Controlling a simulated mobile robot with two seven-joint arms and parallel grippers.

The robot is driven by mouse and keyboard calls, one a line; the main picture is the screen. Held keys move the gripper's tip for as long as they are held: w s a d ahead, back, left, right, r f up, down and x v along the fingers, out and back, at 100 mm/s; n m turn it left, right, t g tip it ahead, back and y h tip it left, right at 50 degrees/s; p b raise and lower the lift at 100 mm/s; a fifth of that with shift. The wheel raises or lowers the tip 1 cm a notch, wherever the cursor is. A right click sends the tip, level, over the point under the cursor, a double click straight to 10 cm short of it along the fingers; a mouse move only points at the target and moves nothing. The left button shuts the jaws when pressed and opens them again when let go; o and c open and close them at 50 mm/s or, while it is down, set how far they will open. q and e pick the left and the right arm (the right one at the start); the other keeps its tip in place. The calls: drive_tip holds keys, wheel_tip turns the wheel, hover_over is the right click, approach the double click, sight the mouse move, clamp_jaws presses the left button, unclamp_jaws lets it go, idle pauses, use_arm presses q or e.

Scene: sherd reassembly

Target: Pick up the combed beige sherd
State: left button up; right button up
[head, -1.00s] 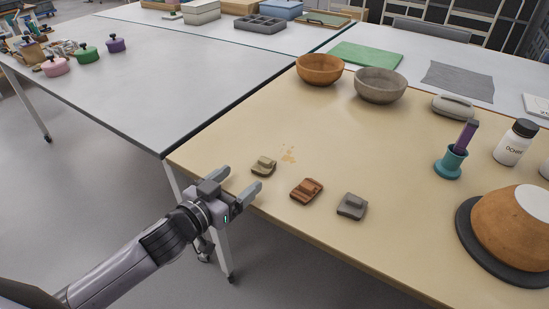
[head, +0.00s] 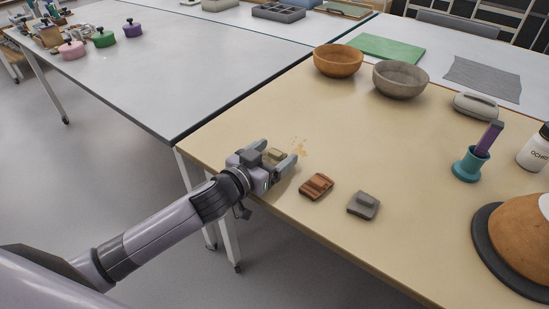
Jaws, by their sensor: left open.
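The beige sherd (head: 277,155) lies on the cream table near its left edge, partly hidden by my left gripper. It is too small here to make out combing on it. My left gripper (head: 278,150) is open, with one finger on each side of this sherd. I cannot tell whether the fingers touch it. My right gripper is out of view.
A red-brown sherd (head: 316,186) and a grey sherd (head: 364,205) lie to the right of the gripper. An orange bowl (head: 338,61) and a grey bowl (head: 400,79) stand farther back. A teal holder (head: 467,167) stands at right. The table's middle is clear.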

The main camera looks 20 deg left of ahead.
use_arm(q)
drive_tip(key=shift+w+d, duration=0.15)
drive_tip(key=shift+w, duration=0.2)
drive_tip(key=c, duration=1.1)
